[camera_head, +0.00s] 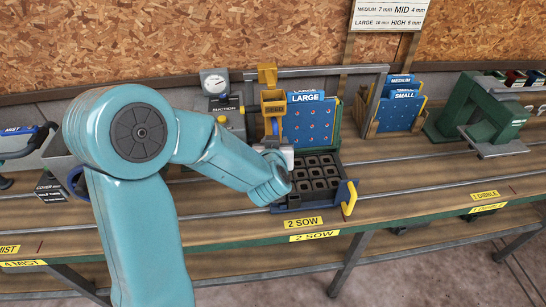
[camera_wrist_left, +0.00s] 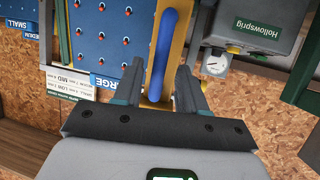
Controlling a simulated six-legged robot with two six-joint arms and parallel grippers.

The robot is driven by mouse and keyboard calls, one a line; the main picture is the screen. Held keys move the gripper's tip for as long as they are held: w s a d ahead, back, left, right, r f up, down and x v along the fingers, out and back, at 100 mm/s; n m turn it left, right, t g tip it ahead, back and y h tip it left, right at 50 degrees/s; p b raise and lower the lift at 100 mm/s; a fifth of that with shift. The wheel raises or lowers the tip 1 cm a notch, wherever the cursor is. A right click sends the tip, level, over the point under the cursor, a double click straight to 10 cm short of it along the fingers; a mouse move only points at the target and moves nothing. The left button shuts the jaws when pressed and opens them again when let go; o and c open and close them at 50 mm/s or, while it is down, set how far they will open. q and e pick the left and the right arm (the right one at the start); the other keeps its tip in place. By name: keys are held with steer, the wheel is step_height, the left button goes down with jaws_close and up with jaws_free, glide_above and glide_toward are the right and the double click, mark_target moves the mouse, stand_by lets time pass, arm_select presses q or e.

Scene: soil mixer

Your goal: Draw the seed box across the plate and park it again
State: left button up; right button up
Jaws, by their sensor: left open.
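The yellow seed box (camera_head: 273,101) stands upright at the left edge of the blue seed plate (camera_head: 308,122), which is dotted with red-ringed holes and labelled LARGE. In the left wrist view, turned upside down, the plate (camera_wrist_left: 99,35) is beside the yellow box (camera_wrist_left: 180,42) and its long blue handle (camera_wrist_left: 163,52). My left gripper (camera_head: 272,143) is just below the box in the head view, partly hidden by my arm. In the wrist view its open fingers (camera_wrist_left: 157,90) lie either side of the yellow-and-blue part; contact cannot be told. My right gripper is not in view.
A black cell tray (camera_head: 319,172) sits before the plate, with a yellow handle (camera_head: 349,198) at its right. A gauge unit (camera_head: 215,84) stands left of the box. Spare plates (camera_head: 402,105) and a green press (camera_head: 485,110) stand farther right. The bench front is mostly clear.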

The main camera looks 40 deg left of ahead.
arm_select(q)
steer(key=b+v, duration=0.5)
steer(key=v, duration=0.8)
steer(key=shift+s+d+r, duration=0.2)
